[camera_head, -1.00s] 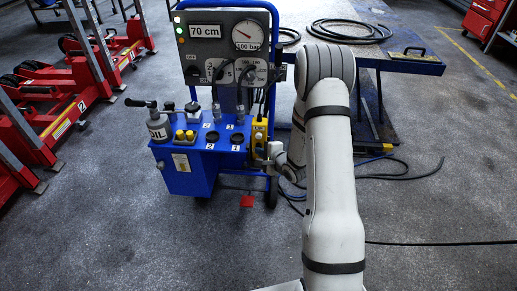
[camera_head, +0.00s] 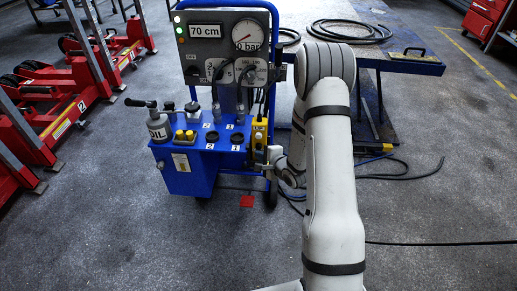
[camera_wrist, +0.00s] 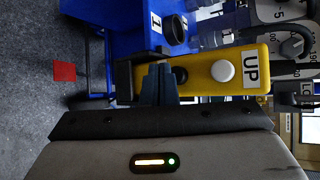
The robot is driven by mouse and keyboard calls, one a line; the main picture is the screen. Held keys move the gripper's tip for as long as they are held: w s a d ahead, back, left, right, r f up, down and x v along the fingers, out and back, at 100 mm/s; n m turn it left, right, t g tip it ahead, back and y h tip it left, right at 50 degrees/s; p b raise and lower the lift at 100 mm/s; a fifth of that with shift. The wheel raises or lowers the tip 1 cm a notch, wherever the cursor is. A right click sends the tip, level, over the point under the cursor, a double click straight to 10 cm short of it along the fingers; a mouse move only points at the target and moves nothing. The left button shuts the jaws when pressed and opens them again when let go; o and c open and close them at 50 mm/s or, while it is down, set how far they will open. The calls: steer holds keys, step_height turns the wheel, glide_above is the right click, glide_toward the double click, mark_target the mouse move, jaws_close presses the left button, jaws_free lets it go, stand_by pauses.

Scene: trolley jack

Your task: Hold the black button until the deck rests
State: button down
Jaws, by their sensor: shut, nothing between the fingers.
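The yellow pendant (camera_head: 259,136) hangs at the right side of the blue pump trolley; in the wrist view it lies sideways (camera_wrist: 204,84). It carries a white button (camera_wrist: 222,71) beside the UP label and a dark button (camera_wrist: 180,75) nearer my fingers. My gripper (camera_wrist: 158,83) is shut and empty, its tips right by the dark button and partly over that end of the pendant. I cannot tell whether they press it. The display (camera_head: 205,31) reads 70 cm and the gauge (camera_head: 249,36) label reads 0 bar.
The blue trolley (camera_head: 187,170) carries an oil bottle and knobs. Red lifting units (camera_head: 60,120) stand at the left. A blue table (camera_head: 400,66) with coiled hoses is behind my arm. Hoses lie on the floor at the right; a red patch (camera_head: 247,201) lies in front.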

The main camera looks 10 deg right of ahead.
steer(key=s, duration=0.1)
steer(key=s+a, duration=0.1)
steer(key=s, duration=0.2)
steer(key=shift+s+a+b, duration=0.25)
steer(key=shift+s+b, duration=0.05)
steer(key=shift+s, duration=0.1)
stand_by(1.7)
steer(key=s+d+r+n+g+h+p, duration=0.2)
steer(key=s+r+n+h+p, duration=0.15)
steer(key=r, duration=0.65)
steer(key=s+d+r+n+g+h+p, duration=0.25)
steer(key=r+n, duration=0.25)
steer(key=r, duration=0.5)
steer(key=s+a+r+n+g+p, duration=0.2)
steer(key=s+r+n, duration=0.2)
steer(key=s+r, duration=0.4)
steer(key=s+a+r+n+g+y+p, duration=0.1)
steer(key=s+a+r+n+g+p, duration=0.1)
steer(key=s+r, duration=0.6)
steer(key=s+n+g+p, duration=0.1)
steer(key=s+n, duration=0.1)
steer(key=s, duration=0.2)
steer(key=shift+n+p, duration=0.35)
